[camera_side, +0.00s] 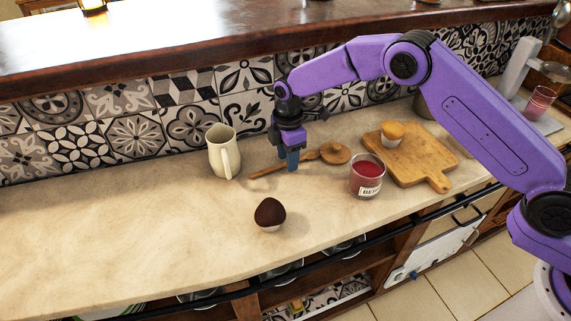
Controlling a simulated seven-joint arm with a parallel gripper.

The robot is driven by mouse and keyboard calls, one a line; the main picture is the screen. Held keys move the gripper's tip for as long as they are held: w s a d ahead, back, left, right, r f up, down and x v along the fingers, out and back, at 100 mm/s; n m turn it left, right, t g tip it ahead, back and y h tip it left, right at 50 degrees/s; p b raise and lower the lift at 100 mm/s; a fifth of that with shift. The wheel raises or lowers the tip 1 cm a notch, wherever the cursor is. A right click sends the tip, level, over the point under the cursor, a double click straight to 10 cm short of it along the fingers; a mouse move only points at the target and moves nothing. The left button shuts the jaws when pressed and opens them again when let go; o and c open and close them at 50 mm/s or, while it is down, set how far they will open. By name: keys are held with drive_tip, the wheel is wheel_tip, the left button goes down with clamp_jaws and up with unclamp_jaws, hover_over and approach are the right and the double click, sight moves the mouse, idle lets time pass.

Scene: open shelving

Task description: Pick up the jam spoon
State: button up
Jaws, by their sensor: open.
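The jam spoon (266,171) is a wooden spoon lying on the pale stone counter. Its handle points left and its round bowl end (335,153) lies to the right, near the jam jar. My gripper (291,162) points down over the middle of the spoon's handle and is open. Its fingers hide part of the handle. I cannot tell from this view whether the fingers straddle the handle or stand beside it, or whether they touch it.
A cream pitcher (224,153) stands left of my gripper. A dark-topped muffin (269,214) is in front. A red jam jar (367,177) and a wooden board (418,160) with an orange-topped muffin (392,132) are right. The tiled wall is close behind. The counter's left is clear.

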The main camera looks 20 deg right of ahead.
drive_tip(key=shift+f, duration=0.2)
clamp_jaws()
drive_tip(key=shift+r, duration=0.15)
